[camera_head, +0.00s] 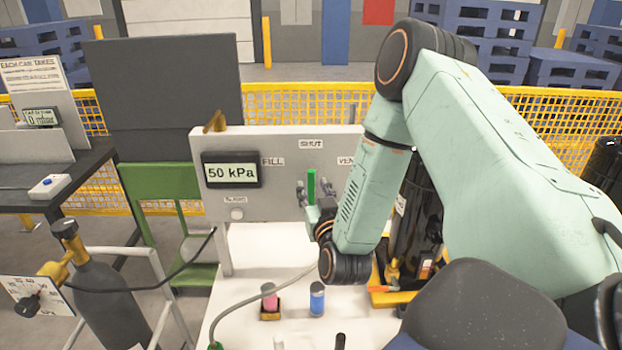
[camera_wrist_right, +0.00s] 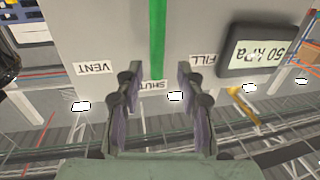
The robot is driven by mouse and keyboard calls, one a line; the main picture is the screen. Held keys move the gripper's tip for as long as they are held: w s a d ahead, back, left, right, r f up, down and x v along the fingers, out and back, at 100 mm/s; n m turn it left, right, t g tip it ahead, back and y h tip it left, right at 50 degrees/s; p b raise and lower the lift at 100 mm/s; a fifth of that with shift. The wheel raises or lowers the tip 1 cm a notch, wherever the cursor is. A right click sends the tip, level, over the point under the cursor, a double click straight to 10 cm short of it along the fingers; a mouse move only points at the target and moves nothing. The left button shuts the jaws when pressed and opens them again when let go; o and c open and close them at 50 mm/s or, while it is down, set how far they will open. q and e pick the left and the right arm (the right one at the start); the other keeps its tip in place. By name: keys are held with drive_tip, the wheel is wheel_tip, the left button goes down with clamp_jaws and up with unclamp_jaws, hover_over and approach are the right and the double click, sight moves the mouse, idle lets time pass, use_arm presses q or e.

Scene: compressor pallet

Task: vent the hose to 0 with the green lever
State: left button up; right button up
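The green lever (camera_head: 311,186) stands upright on the grey panel (camera_head: 270,145), below the SHUT label (camera_head: 311,144). FILL is labelled to its left and VENT to its right. The display (camera_head: 232,171) on the panel reads 50 kPa. My right gripper (camera_head: 314,197) is at the lever, with a finger on each side. In the upside-down right wrist view the fingers (camera_wrist_right: 158,72) are apart, and the green lever (camera_wrist_right: 157,40) lies in line with the gap between them. Contact cannot be told. My left gripper is not in view.
A grey hose (camera_head: 262,293) runs across the white table (camera_head: 250,250). A pink item (camera_head: 269,298) and a blue can (camera_head: 317,299) stand in front of the panel. A dark gas cylinder (camera_head: 105,300) is at left. A black cylinder (camera_head: 418,215) stands behind my right arm.

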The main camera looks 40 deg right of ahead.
sight(311, 182)
drive_tip(key=x, duration=0.5)
drive_tip(key=shift+s+d+f, duration=0.2)
drive_tip(key=shift+f, duration=0.2)
drive_tip(key=shift+s+a+r, duration=0.25)
drive_tip(key=shift+a+r, duration=0.05)
drive_tip(key=shift+a, duration=0.05)
drive_tip(key=shift+w+d+f, duration=0.25)
drive_tip(key=shift+d+f, duration=0.05)
drive_tip(key=shift+d, duration=0.05)
drive_tip(key=c, duration=0.5)
drive_tip(key=shift+a+r, duration=0.1)
drive_tip(key=shift+a, duration=0.05)
clamp_jaws()
